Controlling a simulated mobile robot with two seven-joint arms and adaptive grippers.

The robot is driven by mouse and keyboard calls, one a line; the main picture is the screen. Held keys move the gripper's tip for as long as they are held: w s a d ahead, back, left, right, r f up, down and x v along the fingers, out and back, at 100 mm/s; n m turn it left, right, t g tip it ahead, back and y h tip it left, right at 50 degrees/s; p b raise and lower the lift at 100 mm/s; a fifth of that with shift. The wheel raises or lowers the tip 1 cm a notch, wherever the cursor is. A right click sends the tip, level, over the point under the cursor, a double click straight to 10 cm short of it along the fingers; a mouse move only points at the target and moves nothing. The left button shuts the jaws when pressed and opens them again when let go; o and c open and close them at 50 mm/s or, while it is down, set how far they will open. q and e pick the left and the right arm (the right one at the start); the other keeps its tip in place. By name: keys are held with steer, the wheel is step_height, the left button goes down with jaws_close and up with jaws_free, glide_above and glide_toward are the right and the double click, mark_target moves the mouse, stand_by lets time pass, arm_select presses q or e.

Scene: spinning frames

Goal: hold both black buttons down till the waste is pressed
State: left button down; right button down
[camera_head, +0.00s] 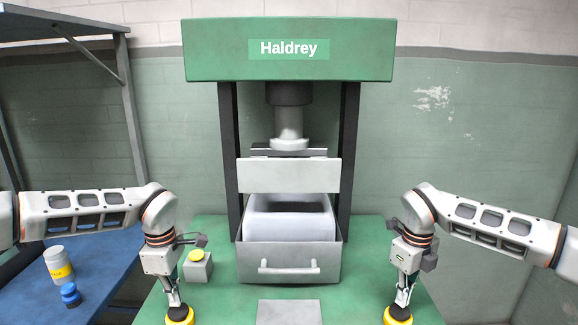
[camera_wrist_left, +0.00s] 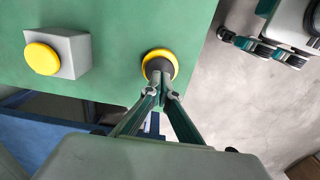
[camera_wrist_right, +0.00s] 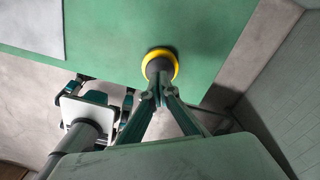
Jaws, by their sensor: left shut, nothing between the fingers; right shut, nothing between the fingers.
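The left black button (camera_wrist_left: 158,65) sits in a yellow collar on the green bench, at the bottom of the head view. My left gripper (camera_head: 175,302) is shut and empty, pointing down with its tips over this button. The right black button (camera_wrist_right: 158,65) has the same yellow collar. My right gripper (camera_head: 403,302) is shut and empty, its tips over that button. I cannot tell whether either tip touches or how far the buttons are down. The waste, a whitish block (camera_head: 290,220), sits in the press below a raised grey gate (camera_head: 288,175) and the ram (camera_head: 289,128).
A grey box with a yellow button (camera_head: 197,257) is right of my left gripper. A grey plate (camera_head: 290,312) lies front centre. A blue table (camera_head: 110,262) at left holds a yellow-banded can (camera_head: 58,264) and blue item (camera_head: 70,294).

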mark_target(400, 310)
arm_select(q)
steer(key=shift+f, duration=1.4)
stand_by(0.5)
arm_select(e)
steer(key=shift+f, duration=1.5)
stand_by(1.8)
